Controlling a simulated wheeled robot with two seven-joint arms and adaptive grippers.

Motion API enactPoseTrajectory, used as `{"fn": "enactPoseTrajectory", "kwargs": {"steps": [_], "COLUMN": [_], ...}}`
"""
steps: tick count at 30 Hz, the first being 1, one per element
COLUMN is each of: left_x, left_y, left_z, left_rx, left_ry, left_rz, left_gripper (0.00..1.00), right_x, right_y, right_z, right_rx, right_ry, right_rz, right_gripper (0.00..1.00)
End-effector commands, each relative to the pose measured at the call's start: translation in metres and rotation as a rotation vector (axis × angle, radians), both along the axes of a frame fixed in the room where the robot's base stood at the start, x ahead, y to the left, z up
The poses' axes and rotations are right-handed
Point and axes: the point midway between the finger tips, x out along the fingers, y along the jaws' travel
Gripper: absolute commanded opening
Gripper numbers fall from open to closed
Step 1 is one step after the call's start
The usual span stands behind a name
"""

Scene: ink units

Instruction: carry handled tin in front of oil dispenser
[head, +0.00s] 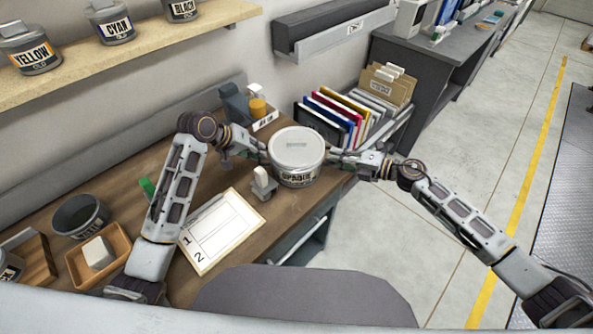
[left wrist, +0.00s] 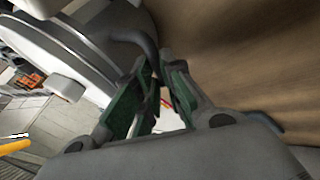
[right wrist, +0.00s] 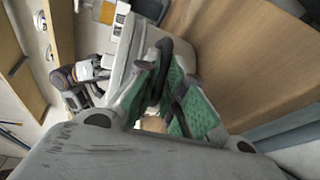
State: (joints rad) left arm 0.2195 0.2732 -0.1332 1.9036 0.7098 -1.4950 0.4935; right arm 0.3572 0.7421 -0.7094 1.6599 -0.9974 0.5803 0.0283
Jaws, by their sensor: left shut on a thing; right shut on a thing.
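The handled tin (head: 297,158) is a large pale lidded tin with a dark-lettered label, near the table's right end in the head view. My left gripper (head: 259,153) is shut on its left handle, and the dark handle (left wrist: 143,42) shows between the fingers in the left wrist view. My right gripper (head: 337,158) is shut on the opposite handle (right wrist: 165,50). The tin looks upright; I cannot tell whether it touches the table. A small container with an amber body (head: 258,107) stands behind it to the left, possibly the oil dispenser.
A small white-topped item (head: 262,184) stands close in front of the tin, left of centre. A numbered sheet (head: 221,231) lies on the table (head: 236,178). Upright folders (head: 335,115) are behind right. An open tin (head: 80,216) and a wooden tray (head: 98,256) are at left.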

Motion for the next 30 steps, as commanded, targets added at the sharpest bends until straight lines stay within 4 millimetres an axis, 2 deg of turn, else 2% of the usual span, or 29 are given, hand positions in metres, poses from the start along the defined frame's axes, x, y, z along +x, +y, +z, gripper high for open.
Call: {"fn": "enactPoseTrajectory", "kwargs": {"steps": [1,5,6,11,23,30], "left_x": [0.000,0.000,-0.001,-0.001,-0.001,-0.007], "left_y": [-0.005,-0.005,-0.005,-0.003,0.000,0.008], "left_z": [0.001,-0.001,-0.003,-0.002,-0.001,0.011], "left_rx": [-0.010,-0.010,-0.008,-0.005,-0.002,-0.001], "left_ry": [-0.003,-0.003,0.001,0.001,0.000,-0.001], "left_rz": [-0.006,-0.006,-0.006,-0.004,-0.001,0.000], "left_gripper": [0.00,0.00,0.13,0.32,0.32,0.32], "right_x": [-0.003,-0.003,-0.004,-0.002,-0.001,0.000], "right_y": [0.006,0.006,0.005,0.004,0.001,0.001], "right_z": [0.002,0.000,-0.002,-0.002,-0.003,-0.003], "right_rx": [0.007,0.007,0.004,0.003,0.001,0.001], "right_ry": [-0.004,-0.004,-0.001,-0.001,0.000,0.000], "right_rz": [0.011,0.011,0.012,0.007,0.002,0.001], "right_gripper": [0.00,0.00,0.13,0.32,0.32,0.32]}}
